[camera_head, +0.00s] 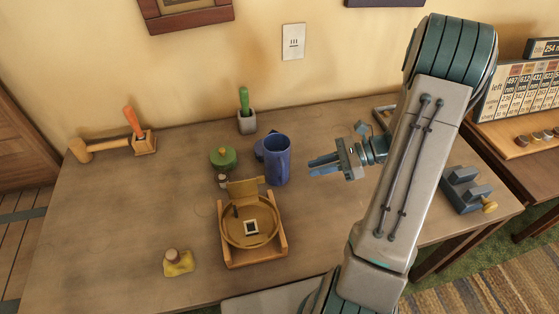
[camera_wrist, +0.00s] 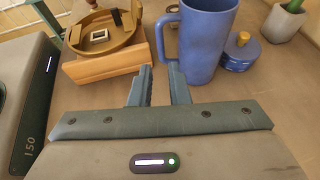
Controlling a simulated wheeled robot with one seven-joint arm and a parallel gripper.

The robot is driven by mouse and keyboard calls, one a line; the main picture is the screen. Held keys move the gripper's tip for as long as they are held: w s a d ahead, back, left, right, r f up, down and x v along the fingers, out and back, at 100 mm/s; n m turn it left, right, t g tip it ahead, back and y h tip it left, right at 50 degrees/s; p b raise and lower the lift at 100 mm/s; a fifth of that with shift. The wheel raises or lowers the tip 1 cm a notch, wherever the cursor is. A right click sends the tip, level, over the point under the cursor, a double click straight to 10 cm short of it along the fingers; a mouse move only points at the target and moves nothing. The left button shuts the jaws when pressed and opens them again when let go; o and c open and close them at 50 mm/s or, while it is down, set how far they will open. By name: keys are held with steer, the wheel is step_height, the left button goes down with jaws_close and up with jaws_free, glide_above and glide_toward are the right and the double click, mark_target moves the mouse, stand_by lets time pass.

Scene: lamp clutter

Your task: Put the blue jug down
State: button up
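The blue jug (camera_head: 278,162) stands upright on the wooden table (camera_head: 120,215), behind and right of the wooden tray. In the wrist view the jug (camera_wrist: 205,42) is beyond my fingertips and to the right, with its handle on its left side. My gripper (camera_head: 311,166) is to the right of the jug in the head view, with a gap between them. In the wrist view my gripper (camera_wrist: 160,72) shows two blue fingers with a gap between them and nothing in it. The jug's base seems to rest on the table.
A small blue lidded pot (camera_wrist: 242,52) is close behind the jug. A green lidded pot (camera_head: 223,157) and a cactus pot (camera_head: 246,121) stand nearby. The wooden tray (camera_head: 256,258) holds a round yellow dish (camera_head: 268,238). A mallet (camera_head: 82,149) lies at back left. The table's left part is largely clear.

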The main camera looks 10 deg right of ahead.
mark_target(283, 179)
steer(key=shift+f+p+x, duration=0.2)
steer(key=shift+x, duration=2.45)
steer(key=shift+f+p+x, duration=0.2)
steer(key=shift+x, duration=2.5)
steer(key=shift+d, duration=0.25)
jaws_close()
